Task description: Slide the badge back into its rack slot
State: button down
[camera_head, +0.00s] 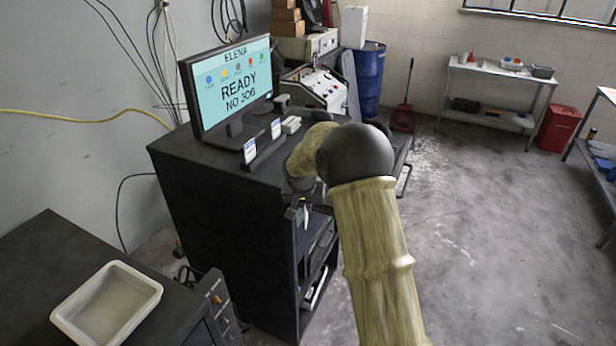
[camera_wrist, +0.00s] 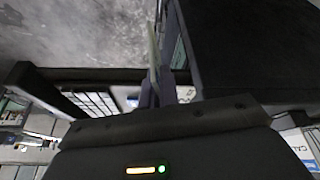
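My gripper (camera_head: 299,208) hangs beside the right side of the black cabinet, just below its top edge, partly hidden by my arm in the head view. In the wrist view its two fingers (camera_wrist: 158,88) are close together on a thin pale badge (camera_wrist: 153,45), seen nearly edge-on. A dark badge rack (camera_head: 262,156) stands on the cabinet top in front of the monitor. It holds two upright white-and-blue badges, one at its left end (camera_head: 250,150) and one at its right end (camera_head: 276,128). The face of the held badge is not readable.
The monitor (camera_head: 232,85) reads "ELENA", "READY", "NO JOB" and stands behind the rack. A small white block (camera_head: 291,124) lies right of the rack. The black cabinet (camera_head: 215,215) has open shelves below. A pale tray (camera_head: 107,303) sits at lower left.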

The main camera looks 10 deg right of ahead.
jog(key=s+d+f+n+y, duration=0.1)
jog(key=s+d+f+n, duration=0.1)
jog(key=s+f, duration=1.6)
notch_tip(320, 180, down, 4)
jog(key=shift+r+n+y, duration=0.1)
jog(key=shift+n+y, duration=0.3)
jog(key=shift+n, duration=0.3)
